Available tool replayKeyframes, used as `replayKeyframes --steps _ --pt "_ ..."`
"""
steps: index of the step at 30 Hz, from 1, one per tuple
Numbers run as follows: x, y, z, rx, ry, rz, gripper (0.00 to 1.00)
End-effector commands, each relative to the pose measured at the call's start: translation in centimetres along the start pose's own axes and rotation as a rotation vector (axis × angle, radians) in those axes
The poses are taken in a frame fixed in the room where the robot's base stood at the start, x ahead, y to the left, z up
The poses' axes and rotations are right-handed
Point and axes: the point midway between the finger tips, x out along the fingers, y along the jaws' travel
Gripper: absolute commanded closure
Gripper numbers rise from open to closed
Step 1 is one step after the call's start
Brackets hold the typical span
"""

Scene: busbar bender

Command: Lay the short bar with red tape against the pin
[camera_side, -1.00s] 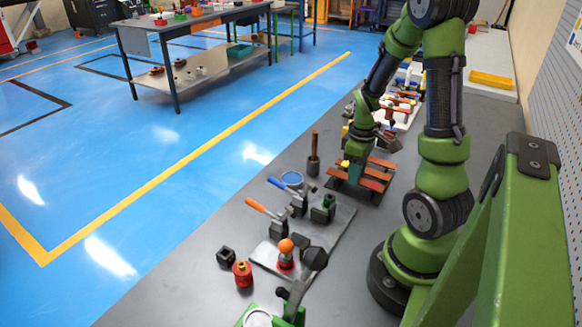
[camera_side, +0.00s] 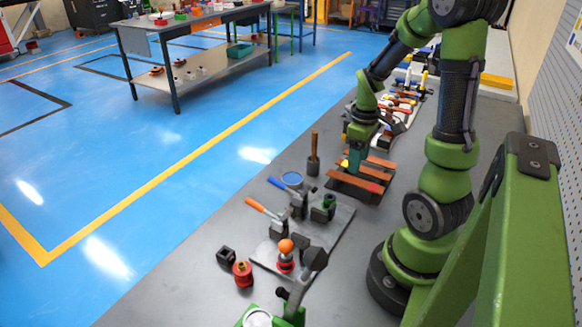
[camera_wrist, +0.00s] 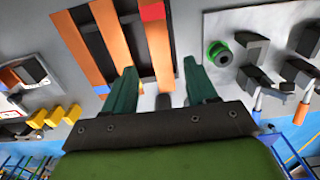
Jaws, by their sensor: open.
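A copper-coloured bar with red tape (camera_wrist: 158,45) lies on a dark rack among other bars. Its red end is at the top of the wrist view, and it also shows as a red spot on the rack in the side view (camera_side: 374,188). My gripper (camera_wrist: 159,66) is open, its two teal fingers apart with the taped bar between them in the picture. In the side view, my gripper (camera_side: 357,160) is over the rack's far part. The bender plate (camera_side: 335,228) carries a green round part (camera_wrist: 218,53). I cannot tell which part is the pin.
A wooden-handled tool (camera_side: 314,152) stands beside the rack. Bare bench lies left of the plate.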

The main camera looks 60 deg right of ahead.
Motion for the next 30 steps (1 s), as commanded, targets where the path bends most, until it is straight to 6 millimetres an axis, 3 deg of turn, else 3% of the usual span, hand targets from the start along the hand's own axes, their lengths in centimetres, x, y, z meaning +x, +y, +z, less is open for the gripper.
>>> replayKeyframes --steps 6,13,16,20,23,27,30 --pt "-4.8 0.0 -0.1 0.0 0.005 0.003 0.43" --pt "-7.5 -0.1 -0.1 0.0 0.003 0.001 0.43" --pt "-8.4 -1.4 -0.9 0.011 0.04 0.009 0.43" --pt "-10.6 -6.8 -3.4 0.069 0.188 0.011 0.43" --pt "-12.5 -12.6 -4.7 0.138 0.335 -0.033 0.43" --pt "-14.4 -19.4 -4.4 0.236 0.492 -0.145 0.43" --pt "-15.2 -22.4 -3.7 0.291 0.556 -0.223 0.43"
